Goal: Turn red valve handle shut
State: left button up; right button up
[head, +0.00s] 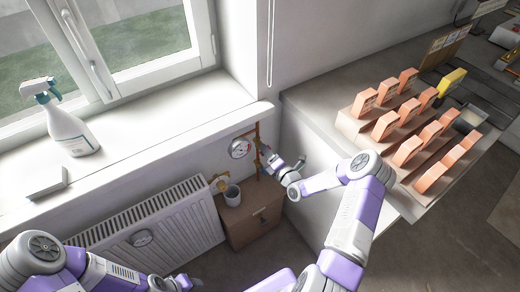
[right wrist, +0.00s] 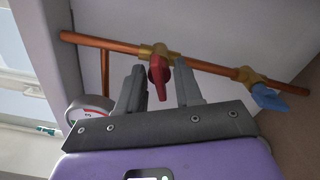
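The red valve handle (right wrist: 158,74) sits on a brass valve body on a copper pipe (right wrist: 208,67) in the right wrist view. It points crosswise to the pipe, toward my gripper. My right gripper (right wrist: 160,82) is open, with one finger on each side of the handle and a visible gap to each. Whether the fingers reach its depth is hard to tell. In the head view my right gripper (head: 266,154) is at the pipe by the wall and hides the red handle. My left arm shows at lower left; its gripper is out of the frame.
A blue valve handle (right wrist: 268,98) is on the same pipe, to the right. A round gauge (head: 240,148) is beside the pipe.

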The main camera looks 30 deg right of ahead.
jog(key=shift+w, duration=0.45)
jog(key=shift+s, duration=0.1)
jog(key=shift+c, duration=0.3)
jog(key=shift+s, duration=0.1)
grip_shut()
jog(key=shift+r+m+p, duration=0.15)
jog(key=shift+m+p, duration=0.15)
jog(key=shift+p, duration=0.2)
jog(key=m+p, duration=0.2)
jog(key=p, duration=0.1)
jog(key=shift+m, duration=0.4)
jog(key=shift+a+m+p, duration=0.1)
jog(key=shift+m+p, duration=0.35)
jog(key=shift+m, duration=0.35)
jog(key=shift+o, duration=0.3)
grip_release()
